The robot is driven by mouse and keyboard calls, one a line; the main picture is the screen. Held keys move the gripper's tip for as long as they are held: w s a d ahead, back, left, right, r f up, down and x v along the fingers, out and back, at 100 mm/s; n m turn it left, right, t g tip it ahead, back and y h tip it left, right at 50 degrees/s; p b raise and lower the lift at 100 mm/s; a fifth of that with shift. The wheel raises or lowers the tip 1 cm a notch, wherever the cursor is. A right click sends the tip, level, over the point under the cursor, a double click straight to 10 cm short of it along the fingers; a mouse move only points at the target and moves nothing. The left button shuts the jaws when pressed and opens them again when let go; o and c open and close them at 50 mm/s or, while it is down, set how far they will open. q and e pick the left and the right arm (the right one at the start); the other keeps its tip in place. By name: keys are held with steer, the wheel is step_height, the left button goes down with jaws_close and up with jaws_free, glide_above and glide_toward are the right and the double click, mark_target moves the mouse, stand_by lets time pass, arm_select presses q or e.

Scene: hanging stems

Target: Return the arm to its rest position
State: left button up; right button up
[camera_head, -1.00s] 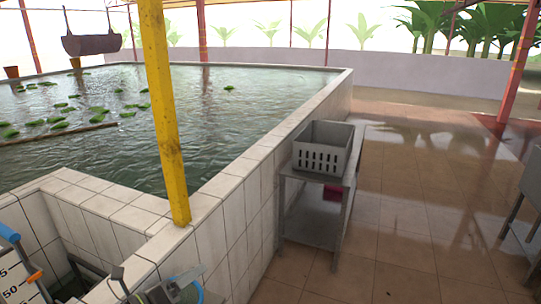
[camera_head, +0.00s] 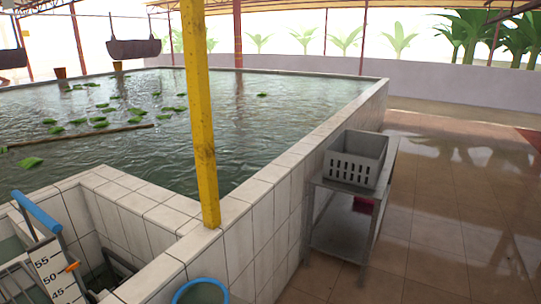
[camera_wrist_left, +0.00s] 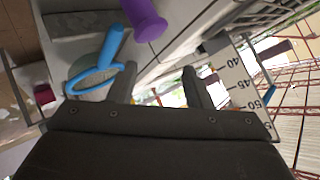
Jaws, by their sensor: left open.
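My left gripper (camera_wrist_left: 158,84) shows in the left wrist view, with its two dark fingers apart and nothing seen between them. A purple rounded piece (camera_wrist_left: 147,20) and a blue bar with a blue ring (camera_wrist_left: 96,76) lie beyond the fingers, towards the top. The left arm does not show in the head view now. My right gripper is in neither view.
A white measuring board (camera_head: 52,275) with a blue bar (camera_head: 37,211) stands bottom left; the board also shows in the wrist view (camera_wrist_left: 236,78). A blue-rimmed bucket (camera_head: 200,292), yellow post (camera_head: 200,120), tiled pool wall (camera_head: 270,215) and grey crate (camera_head: 356,160) on a stand are near. Right floor is clear.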

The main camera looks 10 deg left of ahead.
arm_select(q)
steer(key=s+d+f+n+g+h, duration=0.1)
steer(key=s+d+f+g+h, duration=0.15)
steer(key=s, duration=0.35)
steer(key=s+d+f+n+g+h, duration=0.1)
steer(key=s+d+f+g+h, duration=0.1)
steer(key=s+d+f+g, duration=0.3)
steer(key=s+b+x, duration=0.1)
steer(key=s+x, duration=0.1)
steer(key=x, duration=1)
steer(key=s+f+x, duration=0.1)
steer(key=s+x, duration=0.2)
steer(key=x, duration=0.8)
steer(key=s+d+f+b, duration=0.1)
steer(key=s+f, duration=1.4)
steer(key=f, duration=0.2)
steer(key=shift+d+f+g, duration=0.2)
steer(key=shift+d+g, duration=0.05)
steer(key=shift+g, duration=0.1)
steer(key=shift+h, duration=0.25)
steer(key=shift+c, duration=1)
